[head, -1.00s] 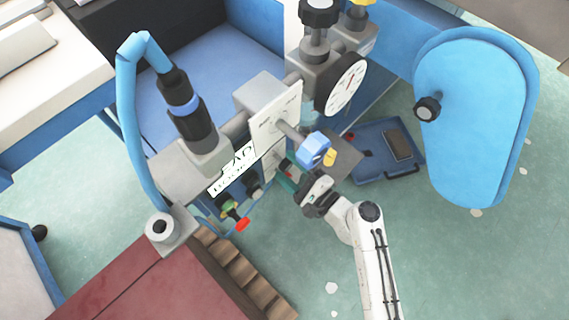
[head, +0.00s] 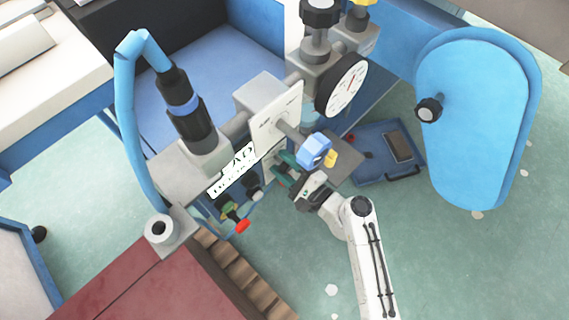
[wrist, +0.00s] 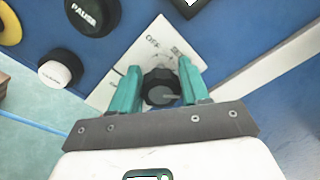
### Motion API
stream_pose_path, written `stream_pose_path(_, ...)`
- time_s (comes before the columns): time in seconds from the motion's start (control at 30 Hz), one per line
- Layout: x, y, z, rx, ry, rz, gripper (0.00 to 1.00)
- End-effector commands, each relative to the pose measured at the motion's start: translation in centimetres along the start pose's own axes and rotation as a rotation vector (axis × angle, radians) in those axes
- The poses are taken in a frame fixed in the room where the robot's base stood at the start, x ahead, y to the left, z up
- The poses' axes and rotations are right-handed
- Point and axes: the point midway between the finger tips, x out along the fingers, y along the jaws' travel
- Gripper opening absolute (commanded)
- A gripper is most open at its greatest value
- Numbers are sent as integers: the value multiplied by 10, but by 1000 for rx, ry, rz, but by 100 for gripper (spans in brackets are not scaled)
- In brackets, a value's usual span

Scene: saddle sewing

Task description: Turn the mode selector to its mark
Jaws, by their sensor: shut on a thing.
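The mode selector is a black knob (wrist: 160,88) on a white plate (wrist: 128,72) in the wrist view. The plate carries small printed words, one reading "OFF"; the other is hard to read. My gripper (wrist: 161,84) has its two teal fingers on either side of the knob, shut on it. A pale line shows on the knob's face. In the head view my gripper (head: 283,170) reaches the front of the blue machine panel below a blue handle; the knob is hidden there.
A black button marked "PAUSE" (wrist: 92,12) and a white-faced button (wrist: 55,73) lie left of the knob. In the head view, a blue handle (head: 314,150) juts out above my gripper. A red-tipped control (head: 242,226) sits lower left, and a blue tray (head: 375,152) lies right.

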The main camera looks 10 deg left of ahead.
Motion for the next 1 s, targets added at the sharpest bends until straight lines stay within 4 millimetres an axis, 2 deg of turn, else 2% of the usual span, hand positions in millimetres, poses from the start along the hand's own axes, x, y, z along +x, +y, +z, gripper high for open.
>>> stream_pose_path(0.17, 0, 0, 0, 12, 0, 1, 15)
stream_pose_path(0.43, 0, -1, 1, 191, -1, 2, 14)
stream_pose_path(0.7, 0, 0, 1, 202, -3, 2, 14)
stream_pose_path(0.73, 0, 0, 1, 202, -3, 2, 46)
stream_pose_path(0.93, 0, 0, 0, 201, -2, 1, 65)
stream_pose_path(1.0, 0, 0, 0, 201, -1, 1, 67)
